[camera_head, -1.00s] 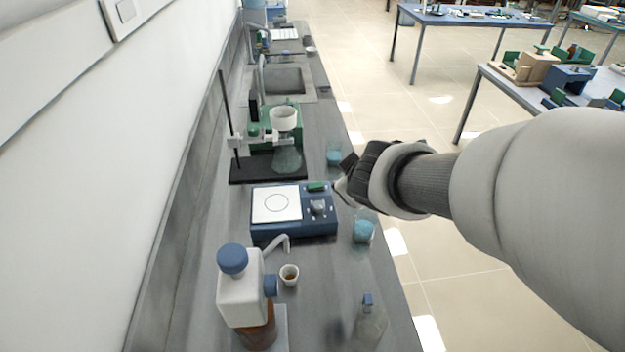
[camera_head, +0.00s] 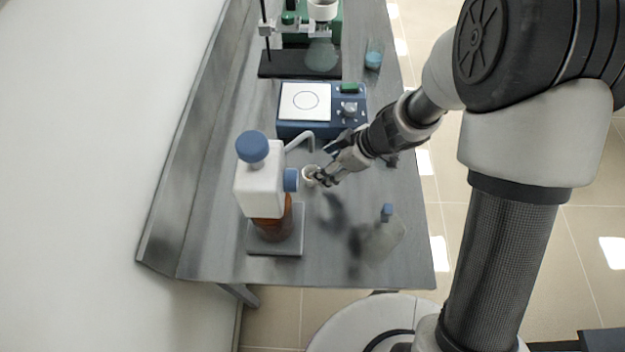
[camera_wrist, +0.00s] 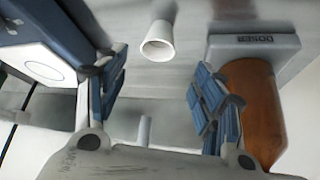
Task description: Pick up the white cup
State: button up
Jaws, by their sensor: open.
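The small white cup (camera_head: 310,174) stands on the grey bench, below the dispenser's spout, partly hidden behind my gripper in the head view. It also shows in the wrist view (camera_wrist: 157,43), white and tapered, ahead of and between my fingers and clear of both. My gripper (camera_head: 322,172) is open and empty, reaching in from the right close to the cup. In the wrist view its blue-padded fingers (camera_wrist: 160,88) are spread wide to the left and right.
The dispenser bottle (camera_head: 268,190), with white head and amber body, stands left of the cup on a grey base. A blue hotplate stirrer (camera_head: 290,128) sits behind. A clear blue-capped bottle (camera_head: 382,236) is front right. Bench between them is bare.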

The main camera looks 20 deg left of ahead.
aim_at(306, 175)
jog(key=b+x, duration=0.1)
jog(key=x, duration=0.3)
jog(key=shift+f+b, duration=0.15)
jog(key=shift+b, duration=0.25)
jog(key=b+x, duration=0.4)
jog(key=x, duration=0.1)
jog(key=shift+w+f, duration=0.15)
jog(key=shift+w, duration=0.05)
jog(key=shift+c, duration=0.3)
jog(key=c, duration=1.1)
jog(key=shift+o, duration=0.2)
jog(key=shift+r, duration=0.2)
